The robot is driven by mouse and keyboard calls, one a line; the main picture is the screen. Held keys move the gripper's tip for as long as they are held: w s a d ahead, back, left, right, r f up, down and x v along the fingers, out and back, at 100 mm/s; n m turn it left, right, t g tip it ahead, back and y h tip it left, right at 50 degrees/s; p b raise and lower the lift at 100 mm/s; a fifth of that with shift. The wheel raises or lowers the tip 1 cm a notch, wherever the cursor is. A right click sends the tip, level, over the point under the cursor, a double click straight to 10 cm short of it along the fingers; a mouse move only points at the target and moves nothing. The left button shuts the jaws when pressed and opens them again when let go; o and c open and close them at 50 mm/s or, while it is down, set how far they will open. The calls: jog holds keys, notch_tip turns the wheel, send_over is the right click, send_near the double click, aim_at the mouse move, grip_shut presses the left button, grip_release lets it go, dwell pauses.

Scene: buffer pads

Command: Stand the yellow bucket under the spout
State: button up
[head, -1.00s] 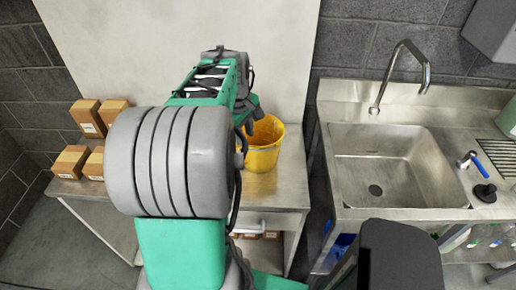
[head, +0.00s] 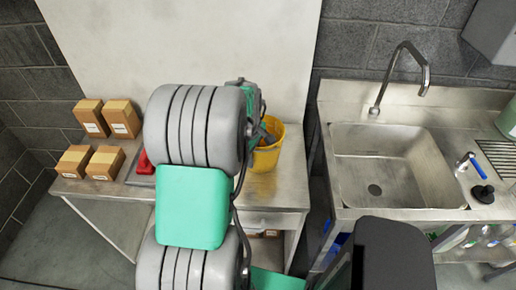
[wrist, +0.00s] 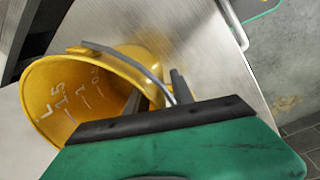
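The yellow bucket (head: 267,152) stands on the metal table left of the sink, partly hidden by my arm in the head view. In the wrist view the bucket (wrist: 60,92) shows its open mouth, marks inside and a grey bail handle across it. My gripper (wrist: 156,90) is at the bucket's near rim; its fingers look apart, one seemingly inside the mouth and one outside the wall. Contact with the wall cannot be told. The spout (head: 412,62) is the curved tap over the sink basin (head: 385,165), which is empty.
Several cardboard boxes (head: 102,160) sit at the table's left. A red object (head: 146,164) lies beside them, partly behind my arm. A gap separates the table from the sink unit (head: 400,213).

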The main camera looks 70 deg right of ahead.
grip_shut()
dwell(1.3)
